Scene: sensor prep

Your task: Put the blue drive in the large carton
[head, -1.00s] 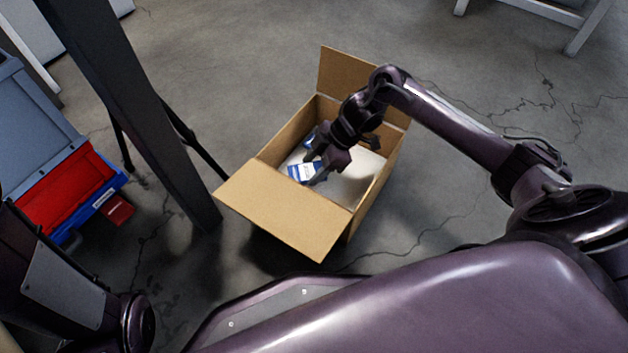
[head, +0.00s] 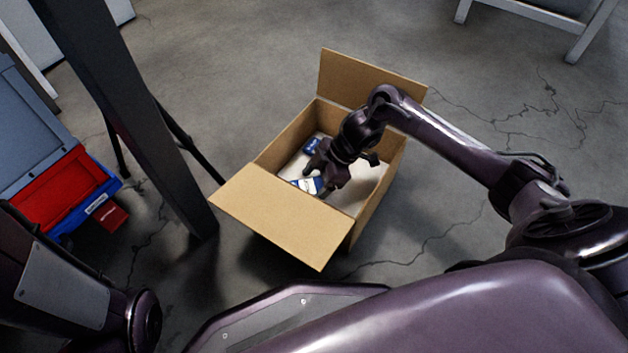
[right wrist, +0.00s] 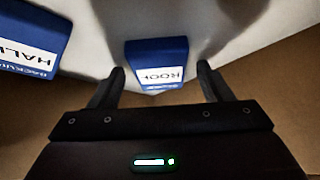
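The large carton (head: 277,217) stands open on the floor. My right gripper (head: 316,180) is down inside it, open. A blue drive with a white label reading "ROOF" (right wrist: 158,62) lies just beyond and between the parted fingertips (right wrist: 160,82) in the right wrist view, with gaps at both sides. It also shows beside the fingers in the head view (head: 306,186). A second blue drive, label "HALL" (right wrist: 28,40), lies to the left in the wrist view; a blue drive also shows farther back in the carton (head: 312,145). My left gripper is out of the head view.
A dark post (head: 130,110) rises between the bin and the carton. The floor to the right of the carton is clear.

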